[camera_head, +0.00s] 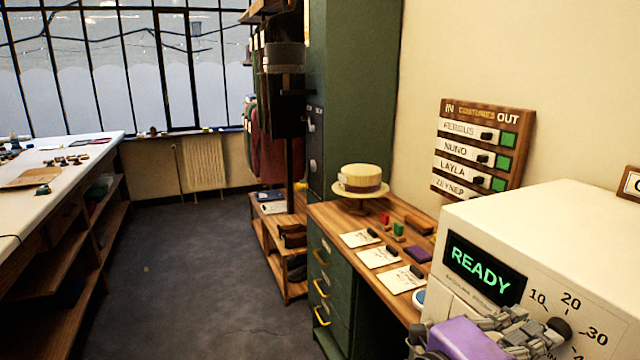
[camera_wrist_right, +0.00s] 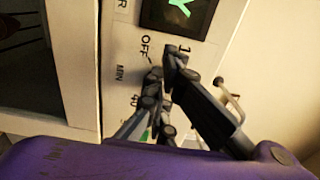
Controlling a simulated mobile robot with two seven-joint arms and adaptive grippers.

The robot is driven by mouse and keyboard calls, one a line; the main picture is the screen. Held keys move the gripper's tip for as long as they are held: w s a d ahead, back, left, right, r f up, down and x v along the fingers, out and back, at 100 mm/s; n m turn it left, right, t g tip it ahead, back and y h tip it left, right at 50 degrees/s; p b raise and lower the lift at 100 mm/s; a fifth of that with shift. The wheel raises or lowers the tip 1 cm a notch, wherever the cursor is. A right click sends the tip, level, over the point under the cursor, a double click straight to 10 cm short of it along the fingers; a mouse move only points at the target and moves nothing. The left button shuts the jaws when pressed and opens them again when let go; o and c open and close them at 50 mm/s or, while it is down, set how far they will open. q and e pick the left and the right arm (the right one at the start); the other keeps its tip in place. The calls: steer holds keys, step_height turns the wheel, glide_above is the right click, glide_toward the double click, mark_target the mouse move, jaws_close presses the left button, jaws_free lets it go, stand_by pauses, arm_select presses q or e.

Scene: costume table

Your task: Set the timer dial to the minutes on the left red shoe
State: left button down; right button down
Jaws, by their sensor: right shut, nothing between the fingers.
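The timer is a cream box (camera_head: 540,225) at the lower right of the head view, with a green "READY" display (camera_head: 483,270). Its dial markings 10, 20, 30 and part of 40 show below the display. A dark round part, apparently the dial knob (camera_head: 560,328), sits under the 20. My right gripper (camera_head: 530,332) is shut at the dial, its purple body below. In the right wrist view its fingertips (camera_wrist_right: 163,78) cover the dial, with OFF, MIN and 40 around them. The dial's pointer is hidden. I cannot make out a red shoe. My left gripper is out of view.
A wooden desk (camera_head: 330,217) holds a straw hat (camera_head: 360,178), several cards and small blocks. A costume board (camera_head: 483,150) hangs on the wall. A shoe rack (camera_head: 262,228) holds dark shoes. A white-topped table (camera_head: 75,160) stands left, with open floor between.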

steer(key=shift+d, duration=0.1)
stand_by(0.5)
steer(key=shift+s+a+f, duration=0.15)
steer(key=shift+a+f, duration=0.05)
steer(key=shift+a, duration=0.55)
steer(key=shift+v, duration=2.1)
steer(key=shift+r, duration=0.15)
